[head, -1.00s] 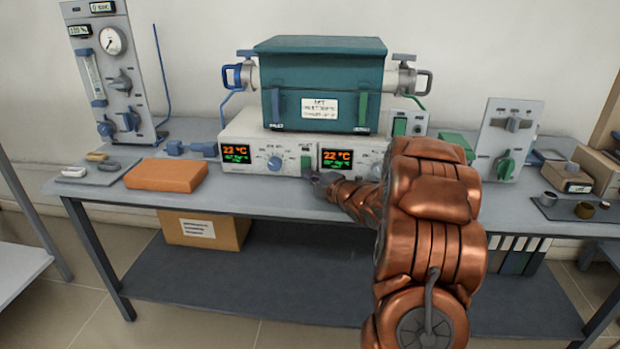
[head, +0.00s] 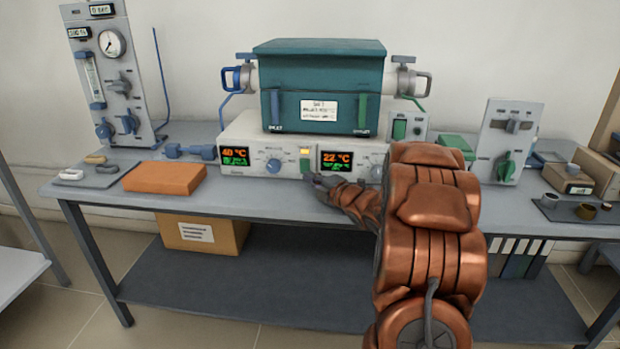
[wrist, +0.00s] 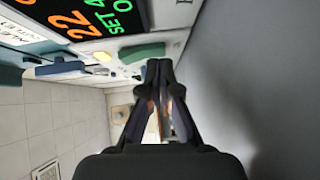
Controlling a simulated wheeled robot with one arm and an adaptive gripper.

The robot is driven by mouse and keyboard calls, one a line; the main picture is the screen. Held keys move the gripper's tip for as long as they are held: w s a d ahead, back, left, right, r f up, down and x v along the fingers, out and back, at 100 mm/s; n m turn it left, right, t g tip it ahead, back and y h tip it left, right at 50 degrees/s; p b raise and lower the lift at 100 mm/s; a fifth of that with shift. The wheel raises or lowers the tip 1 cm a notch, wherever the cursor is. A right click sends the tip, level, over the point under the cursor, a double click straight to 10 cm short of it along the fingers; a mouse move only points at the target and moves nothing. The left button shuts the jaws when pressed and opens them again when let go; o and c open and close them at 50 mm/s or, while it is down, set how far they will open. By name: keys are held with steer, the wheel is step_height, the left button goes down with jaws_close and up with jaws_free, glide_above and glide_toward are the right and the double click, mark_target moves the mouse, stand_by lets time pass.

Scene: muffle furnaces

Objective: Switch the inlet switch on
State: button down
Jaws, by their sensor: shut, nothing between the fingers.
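A green rocker switch (head: 306,166) sits on the front of the white control unit (head: 254,143), between its two displays. A small lamp (head: 304,152) just above it glows yellow. The switch's label is too small to read in the head view, so I take it as the inlet switch. My gripper (head: 313,181) is shut and empty, with its tips just below and in front of the switch. In the wrist view my shut fingertips (wrist: 160,66) are close beside the green switch (wrist: 136,53), and the lit lamp (wrist: 102,57) shows farther left. Whether the tips touch the switch is unclear.
The left display (head: 235,156) reads 40 °C and the right display (head: 336,160) reads 22 °C. A teal furnace box (head: 318,75) stands on the unit. An orange block (head: 166,178) lies left on the table. The table front left of my gripper is clear.

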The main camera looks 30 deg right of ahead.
steer(key=s, duration=1.1)
steer(key=shift+d+r, duration=0.3)
steer(key=shift+d, duration=0.1)
